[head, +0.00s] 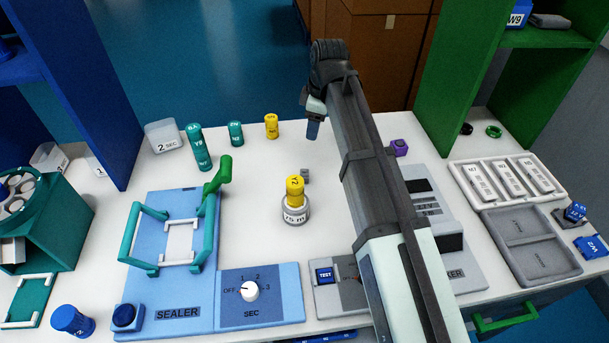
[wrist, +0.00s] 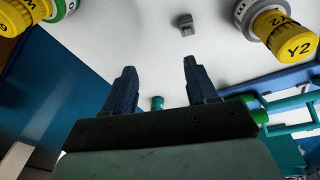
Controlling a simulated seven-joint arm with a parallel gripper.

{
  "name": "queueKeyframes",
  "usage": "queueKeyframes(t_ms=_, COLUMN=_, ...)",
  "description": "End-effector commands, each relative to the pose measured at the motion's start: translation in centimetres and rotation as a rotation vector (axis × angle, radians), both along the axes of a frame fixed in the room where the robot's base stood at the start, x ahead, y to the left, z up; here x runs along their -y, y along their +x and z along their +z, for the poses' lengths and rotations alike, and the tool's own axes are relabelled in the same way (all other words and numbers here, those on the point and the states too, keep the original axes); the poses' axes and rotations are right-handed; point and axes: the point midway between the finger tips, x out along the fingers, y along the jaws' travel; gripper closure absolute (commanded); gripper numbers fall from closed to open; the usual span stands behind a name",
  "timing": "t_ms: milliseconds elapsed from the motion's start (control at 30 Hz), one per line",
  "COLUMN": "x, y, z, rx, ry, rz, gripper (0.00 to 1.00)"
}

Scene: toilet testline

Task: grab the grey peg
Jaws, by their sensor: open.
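The grey peg (head: 305,176) is a small grey block standing on the white tabletop, just behind the yellow Y2 vial (head: 295,187). In the wrist view the grey peg (wrist: 185,22) lies near the top edge, beyond my fingertips and apart from them. My gripper (head: 312,130) is in the air over the back of the table. In the wrist view my gripper (wrist: 159,67) shows two dark blue fingers spread apart with nothing between them.
The Y2 vial sits in a grey round holder (head: 295,214) close to the peg. Teal vials (head: 199,148) and a yellow vial (head: 271,126) stand at the back. The blue sealer (head: 178,313) is at left, a purple piece (head: 399,147) at right.

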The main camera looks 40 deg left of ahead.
Motion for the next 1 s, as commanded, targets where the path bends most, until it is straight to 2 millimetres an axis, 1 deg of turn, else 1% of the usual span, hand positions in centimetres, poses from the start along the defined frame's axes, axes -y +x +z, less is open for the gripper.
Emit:
queueKeyframes(t_ms=33, x=-0.7, y=-1.1, z=-0.7, rx=-0.006, ry=-0.047, rz=0.049, gripper=0.43)
queueKeyframes(t_ms=100, x=-0.9, y=-2.3, z=-1.4, rx=-0.012, ry=-0.100, rz=0.100, gripper=0.43)
queueKeyframes(t_ms=200, x=-1.1, y=-3.3, z=-2.1, rx=-0.019, ry=-0.150, rz=0.147, gripper=0.43)
queueKeyframes(t_ms=300, x=-1.2, y=-3.8, z=-2.6, rx=-0.022, ry=-0.173, rz=0.169, gripper=0.43)
queueKeyframes(t_ms=433, x=-1.1, y=-3.9, z=-4.0, rx=-0.023, ry=-0.178, rz=0.173, gripper=0.43)
queueKeyframes(t_ms=600, x=-1.1, y=-3.9, z=-6.8, rx=-0.023, ry=-0.176, rz=0.171, gripper=0.43)
queueKeyframes(t_ms=800, x=-1.1, y=-3.9, z=-9.6, rx=-0.023, ry=-0.175, rz=0.170, gripper=0.43)
queueKeyframes(t_ms=1000, x=-1.1, y=-3.9, z=-10.8, rx=-0.021, ry=-0.173, rz=0.170, gripper=0.43)
